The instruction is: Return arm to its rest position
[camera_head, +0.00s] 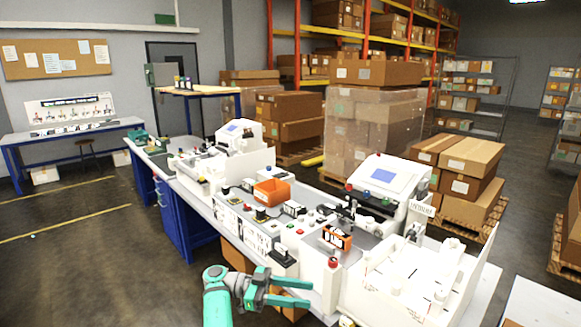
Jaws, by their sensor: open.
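My gripper (306,293) is in the lower middle of the head view, at the end of my teal and grey arm. Its two teal fingers point right and stand apart, with nothing between them. It is in front of the near side of a long workbench (172,207), by the white machine housing. The pen plotter is not clearly distinguishable among the white machines on the bench. A white machine with a blue screen (380,176) stands at the back right of the bench, and a large white tray-like unit (385,290) is at the near right.
An orange bin (271,192) and an orange-framed part (337,237) are on the bench. A red button (333,262) is close to my gripper. Cardboard boxes (462,160) on pallets stand behind. Open floor (90,260) lies to the left.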

